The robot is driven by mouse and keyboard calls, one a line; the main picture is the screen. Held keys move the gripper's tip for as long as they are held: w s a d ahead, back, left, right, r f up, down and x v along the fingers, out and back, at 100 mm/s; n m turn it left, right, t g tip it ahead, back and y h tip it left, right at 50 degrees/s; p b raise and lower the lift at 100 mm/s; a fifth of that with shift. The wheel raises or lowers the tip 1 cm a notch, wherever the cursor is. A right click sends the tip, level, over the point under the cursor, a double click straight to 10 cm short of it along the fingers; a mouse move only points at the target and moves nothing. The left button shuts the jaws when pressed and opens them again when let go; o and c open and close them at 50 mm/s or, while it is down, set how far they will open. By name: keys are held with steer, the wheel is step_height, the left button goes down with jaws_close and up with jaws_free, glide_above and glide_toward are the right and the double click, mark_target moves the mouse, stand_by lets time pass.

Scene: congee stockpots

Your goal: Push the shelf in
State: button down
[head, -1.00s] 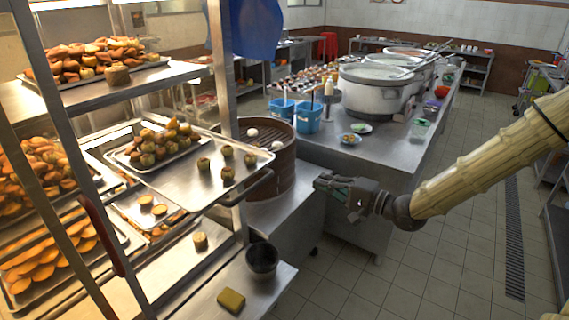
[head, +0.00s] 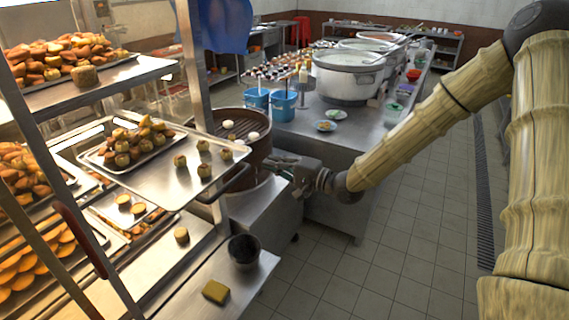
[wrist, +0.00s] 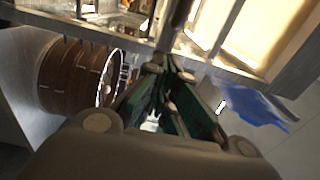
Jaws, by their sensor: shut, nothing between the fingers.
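The metal shelf (head: 160,183) sticks out of the rack toward the right, with a dark handle (head: 236,182) at its outer edge. It holds a small tray of pastries (head: 130,150) and several loose pastries (head: 204,171). My gripper (head: 272,160) is shut and empty, just right of the shelf's outer edge, with a small gap appearing between them in the head view. Contact cannot be told. In the wrist view, my closed fingers (wrist: 160,95) point toward the metal rack frame (wrist: 215,65). The shelf is hard to make out there.
A brown round steamer (head: 250,125) stands behind the shelf; it also shows in the wrist view (wrist: 72,75). A dark cup (head: 244,252) and a yellow sponge (head: 215,291) sit on the lower ledge. Large pots (head: 348,78) stand on the counter. The tiled floor at right is clear.

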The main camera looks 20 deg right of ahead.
mark_target(251, 156)
steer(key=p+x, duration=0.1)
steer(key=x, duration=0.2)
steer(key=shift+r, duration=0.1)
steer(key=shift+p+x, duration=0.6)
steer(key=shift+x, duration=0.5)
steer(key=shift+w, duration=0.1)
